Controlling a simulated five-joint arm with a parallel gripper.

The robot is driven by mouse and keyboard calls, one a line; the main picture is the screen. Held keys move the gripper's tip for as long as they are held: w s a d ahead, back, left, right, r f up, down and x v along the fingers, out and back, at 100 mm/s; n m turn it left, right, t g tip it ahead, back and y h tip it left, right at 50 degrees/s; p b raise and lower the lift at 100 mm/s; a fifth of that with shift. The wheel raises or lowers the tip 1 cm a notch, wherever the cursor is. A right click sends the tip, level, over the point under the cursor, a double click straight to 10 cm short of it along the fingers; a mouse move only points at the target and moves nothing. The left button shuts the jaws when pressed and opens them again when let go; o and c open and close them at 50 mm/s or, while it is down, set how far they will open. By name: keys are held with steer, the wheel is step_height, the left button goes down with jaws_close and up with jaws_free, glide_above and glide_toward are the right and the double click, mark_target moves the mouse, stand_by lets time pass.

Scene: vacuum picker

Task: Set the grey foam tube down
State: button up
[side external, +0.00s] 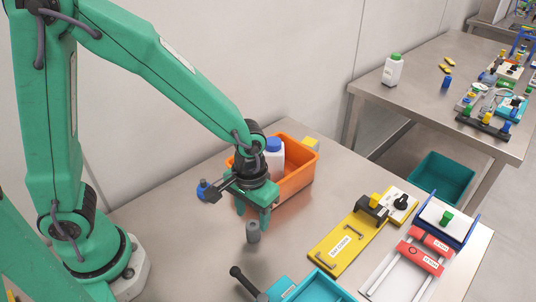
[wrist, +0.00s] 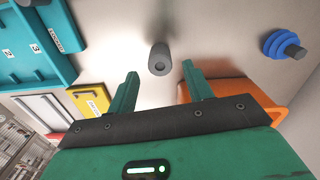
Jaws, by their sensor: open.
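The grey foam tube (side external: 253,231) stands upright on the metal table, just below my gripper (side external: 253,217). In the wrist view the tube (wrist: 158,60) shows its round hollow end, lying beyond the fingertips and in line with the gap between them. My gripper (wrist: 162,80) is open, with a green finger on either side of that gap and nothing between them. Neither finger appears to touch the tube.
An orange bin (side external: 299,181) holding a white bottle with a blue cap (side external: 274,152) is close behind my gripper. A blue ribbed part (wrist: 281,44) lies left of the bin. A teal tray (side external: 318,287) and yellow board (side external: 331,249) are to the right.

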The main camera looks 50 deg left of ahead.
mark_target(252, 224)
step_height(252, 224, up, 8)
stand_by(0.5)
steer(key=shift+r, duration=0.1)
stand_by(0.4)
steer(key=s+a+r+m+t, duration=0.1)
steer(key=s+a+r+t, duration=0.4)
steer(key=a+r, duration=0.5)
steer(key=s+a, duration=0.2)
steer(key=a, duration=0.1)
steer(key=shift+s+a+r+t, duration=0.25)
steer(key=shift+s+t, duration=0.05)
